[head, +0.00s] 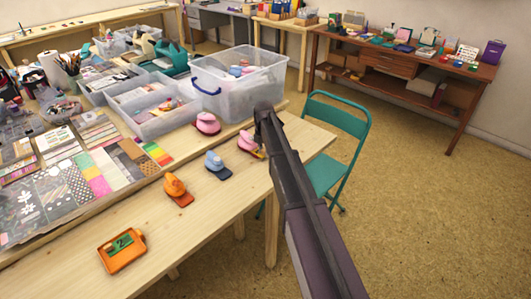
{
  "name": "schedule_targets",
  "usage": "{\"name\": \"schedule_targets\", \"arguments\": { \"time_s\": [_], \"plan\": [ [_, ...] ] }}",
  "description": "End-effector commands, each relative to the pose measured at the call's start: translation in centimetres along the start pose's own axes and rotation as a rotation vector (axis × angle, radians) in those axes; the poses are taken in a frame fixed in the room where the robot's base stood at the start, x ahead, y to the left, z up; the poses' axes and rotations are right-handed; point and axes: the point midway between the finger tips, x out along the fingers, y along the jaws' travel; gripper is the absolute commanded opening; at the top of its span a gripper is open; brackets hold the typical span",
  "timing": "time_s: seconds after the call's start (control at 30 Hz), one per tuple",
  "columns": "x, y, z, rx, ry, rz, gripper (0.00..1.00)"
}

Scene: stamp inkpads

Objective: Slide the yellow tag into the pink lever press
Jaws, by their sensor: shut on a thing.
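A pink lever press (246,141) stands on the light wooden table, near its right end. A small piece of the yellow tag (258,154) shows low at the press's right side, beside my arm. My gripper (263,147) is at the right of this press, mostly hidden by my own arm. It is shut on the yellow tag. I cannot tell from here whether the tag is inside the press's slot or just in front of it. A second pink press (207,123) stands further back, by the clear bin.
A blue press (215,162) and an orange press (175,187) stand in line to the left. An orange tray (110,264) with a green tag lies nearer. A clear bin (240,92) and paper sheets fill the back. A teal chair (338,150) stands at right.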

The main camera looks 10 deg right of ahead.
Motion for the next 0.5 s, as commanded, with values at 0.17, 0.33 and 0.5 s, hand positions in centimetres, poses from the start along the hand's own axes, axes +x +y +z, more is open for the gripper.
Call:
{"name": "schedule_targets", "arguments": {
  "time_s": [0.17,0.33,0.5],
  "plan": [
    [0.00,0.54,-0.04,-0.001,0.000,0.000,0.17],
    [0.00,0.74,-0.06,-0.001,0.000,0.000,0.17],
    [0.00,0.77,-0.07,-0.001,0.000,0.000,0.17]
  ]
}}
